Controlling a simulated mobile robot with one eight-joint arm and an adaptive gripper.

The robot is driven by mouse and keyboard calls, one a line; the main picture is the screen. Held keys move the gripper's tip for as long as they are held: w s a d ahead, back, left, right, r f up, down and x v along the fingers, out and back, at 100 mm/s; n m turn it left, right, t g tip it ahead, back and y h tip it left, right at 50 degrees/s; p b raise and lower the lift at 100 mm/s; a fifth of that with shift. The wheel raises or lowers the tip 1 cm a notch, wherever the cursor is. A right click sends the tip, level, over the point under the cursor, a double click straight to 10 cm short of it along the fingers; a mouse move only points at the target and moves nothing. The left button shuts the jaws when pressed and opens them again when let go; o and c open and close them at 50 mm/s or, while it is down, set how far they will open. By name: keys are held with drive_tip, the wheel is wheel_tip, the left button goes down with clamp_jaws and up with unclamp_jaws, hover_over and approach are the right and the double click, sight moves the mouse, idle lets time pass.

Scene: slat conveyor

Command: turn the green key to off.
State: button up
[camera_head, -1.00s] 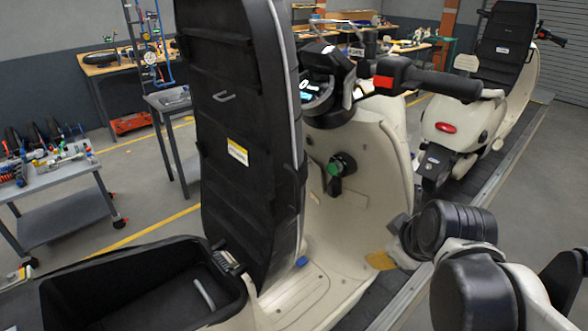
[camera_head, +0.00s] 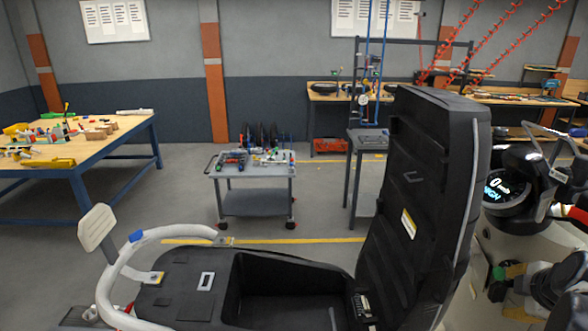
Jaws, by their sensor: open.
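The green key (camera_head: 498,273) sits in a dark round lock on the cream front panel of the scooter (camera_head: 480,245), at the right edge of the head view. My gripper (camera_head: 518,292) is at the lower right, beside the key. Its jaws are open, with one amber fingertip close to the right of the key and another lower down. I cannot tell whether a finger touches the key. My dark wrist hides part of the panel. The key's exact angle is too small to read.
The raised black seat (camera_head: 425,190) stands left of the panel, over the open storage bin (camera_head: 290,290). The handlebar and lit display (camera_head: 508,188) are above the key. Behind are a tool cart (camera_head: 252,170) and a blue workbench (camera_head: 85,150), with clear floor between.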

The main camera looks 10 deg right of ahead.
sight(499, 273)
drive_tip(key=w+d, duration=0.2)
drive_tip(key=w, duration=0.1)
drive_tip(key=w+d, duration=0.1)
drive_tip(key=w, duration=0.1)
drive_tip(key=shift+w+d, duration=0.1)
drive_tip(key=b+x, duration=0.1)
drive_tip(key=x, duration=0.3)
drive_tip(key=shift+w+d+r, duration=0.1)
drive_tip(key=shift+w+r, duration=0.05)
drive_tip(key=shift+w, duration=0.05)
drive_tip(key=shift+w+d+f, duration=0.2)
drive_tip(key=shift+w+f, duration=0.2)
drive_tip(key=shift+f, duration=0.1)
drive_tip(key=shift+c, duration=0.2)
